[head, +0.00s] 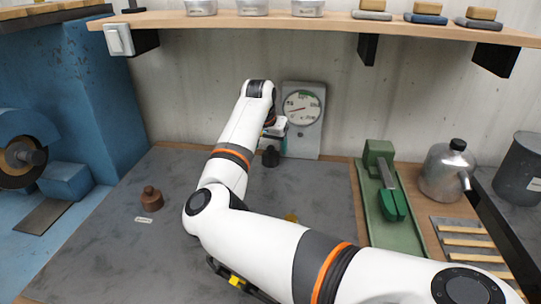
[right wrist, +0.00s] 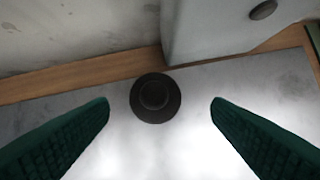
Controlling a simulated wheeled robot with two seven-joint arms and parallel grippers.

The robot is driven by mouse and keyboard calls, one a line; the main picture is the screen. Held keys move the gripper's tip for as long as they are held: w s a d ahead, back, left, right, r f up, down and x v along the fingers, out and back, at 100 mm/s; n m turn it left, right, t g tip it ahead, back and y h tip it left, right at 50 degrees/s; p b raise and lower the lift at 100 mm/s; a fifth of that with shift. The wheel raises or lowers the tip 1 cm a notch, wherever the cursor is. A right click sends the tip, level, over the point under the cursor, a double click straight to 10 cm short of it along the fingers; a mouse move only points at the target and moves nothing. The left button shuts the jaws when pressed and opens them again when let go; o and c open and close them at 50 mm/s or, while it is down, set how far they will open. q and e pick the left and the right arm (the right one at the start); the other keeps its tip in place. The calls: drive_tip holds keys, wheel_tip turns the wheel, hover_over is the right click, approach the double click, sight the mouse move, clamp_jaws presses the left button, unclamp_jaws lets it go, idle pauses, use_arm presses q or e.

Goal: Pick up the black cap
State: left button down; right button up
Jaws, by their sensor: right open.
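The black cap (head: 270,156) stands on the grey work mat (head: 110,240) near its back edge, in front of the gauge panel. In the right wrist view the black cap (right wrist: 155,97) is a round dark disc with a raised middle. My right gripper (right wrist: 160,125) is open, its two green fingers apart on either side of the cap and not touching it. In the head view my right gripper (head: 274,132) is just above the cap, partly hidden by my arm. My left gripper does not show.
A gauge panel (head: 303,140) leans at the wall close behind the cap. A brown weight-like piece (head: 151,199) stands on the left of the mat. A green tray (head: 400,228) and a metal can (head: 447,172) are at the right. A shelf (head: 330,24) runs above.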

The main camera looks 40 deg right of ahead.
sight(270, 152)
drive_tip(key=x, duration=0.5)
drive_tip(key=shift+w+a, duration=0.1)
drive_tip(key=shift+a, duration=0.15)
drive_tip(key=c, duration=1)
